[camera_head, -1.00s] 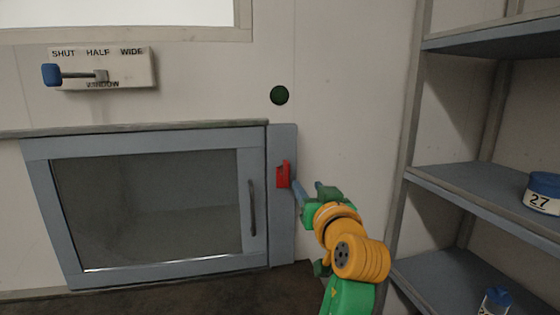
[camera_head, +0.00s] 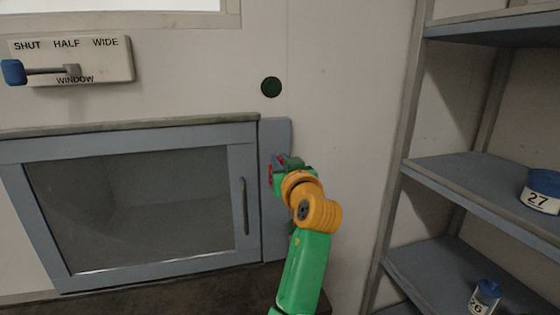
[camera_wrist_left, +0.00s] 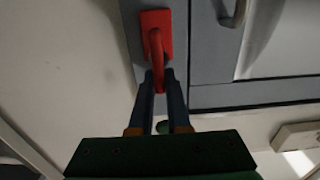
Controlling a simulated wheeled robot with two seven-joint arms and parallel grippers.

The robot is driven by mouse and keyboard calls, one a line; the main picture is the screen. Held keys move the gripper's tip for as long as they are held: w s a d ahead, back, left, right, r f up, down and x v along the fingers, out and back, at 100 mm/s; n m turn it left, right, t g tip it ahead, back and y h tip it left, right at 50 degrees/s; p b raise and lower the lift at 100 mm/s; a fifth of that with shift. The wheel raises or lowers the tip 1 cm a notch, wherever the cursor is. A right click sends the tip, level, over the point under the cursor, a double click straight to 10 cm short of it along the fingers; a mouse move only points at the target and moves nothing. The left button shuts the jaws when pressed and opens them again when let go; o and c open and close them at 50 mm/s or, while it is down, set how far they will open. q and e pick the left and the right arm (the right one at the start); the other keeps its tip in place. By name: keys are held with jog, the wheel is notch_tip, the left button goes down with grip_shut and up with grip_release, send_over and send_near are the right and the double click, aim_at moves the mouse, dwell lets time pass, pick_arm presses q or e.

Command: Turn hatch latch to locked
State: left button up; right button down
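The hatch latch is a red plate with a protruding red handle; it shows in the wrist view (camera_wrist_left: 156,28) and partly in the head view (camera_head: 271,172). It is mounted on the grey strip right of the hatch (camera_head: 140,205), whose glass door is closed. My left gripper (camera_head: 280,160) is at the latch and covers part of it in the head view. In the wrist view its two dark fingers (camera_wrist_left: 160,80) lie close on either side of the handle's end and look shut on it. My right gripper is not in view.
A window lever (camera_head: 45,71) marked SHUT, HALF, WIDE is at upper left, its blue knob at SHUT. A dark green disc (camera_head: 271,87) is on the wall above the latch. Shelves (camera_head: 480,190) with blue-lidded jars stand on the right.

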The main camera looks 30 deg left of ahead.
pick_arm(q)
grip_shut()
jog(key=shift+w+d+f+m+p, duration=0.35)
jog(key=shift+m+p, duration=1.3)
jog(key=shift+m, duration=1.35)
jog(key=shift+w+d+f+m+p, duration=0.3)
jog(key=shift+m+p, duration=1.3)
jog(key=shift+m, duration=1.4)
jog(key=shift+w+d+f+m+p, duration=0.35)
jog(key=shift+m+p, duration=1.3)
jog(key=shift+m, duration=1.35)
jog(key=shift+a+f, duration=0.15)
jog(key=shift+f, duration=0.05)
jog(key=o, duration=0.6)
grip_release()
jog(key=shift+o, duration=0.2)
jog(key=shift+f, duration=0.1)
